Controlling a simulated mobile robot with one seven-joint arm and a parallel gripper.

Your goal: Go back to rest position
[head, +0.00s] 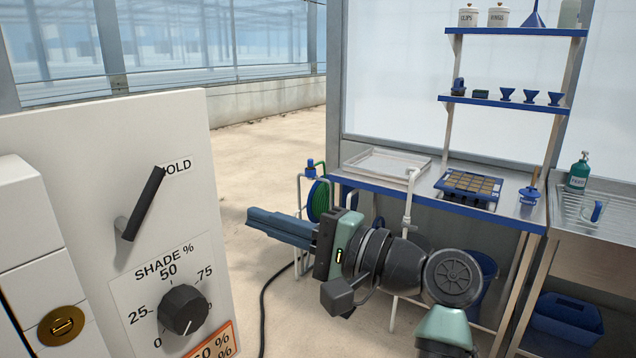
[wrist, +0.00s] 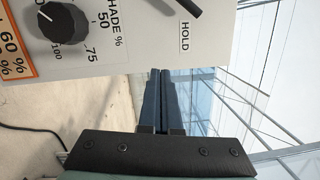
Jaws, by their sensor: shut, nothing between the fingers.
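My gripper (head: 252,222) is in the middle of the head view, its blue fingers pointing left toward the control panel (head: 60,150). The fingers are shut with nothing between them. In the wrist view the closed fingers (wrist: 160,75) point up at the panel's lower edge, apart from it as far as I can tell. My arm stretches from the lower right of the head view. The panel carries a dark lever (head: 146,205) beside a partly covered label ending in "OLD", and a black SHADE % knob (head: 183,310). The wrist view shows the label as HOLD.
A workbench (head: 390,185) with a white tray (head: 385,165) and a seed tray (head: 470,185) stands behind my arm. A sink (head: 590,210) with a green bottle (head: 579,172) is at right. A hose reel (head: 318,200) stands behind my gripper. Open floor (head: 265,160) lies behind the panel.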

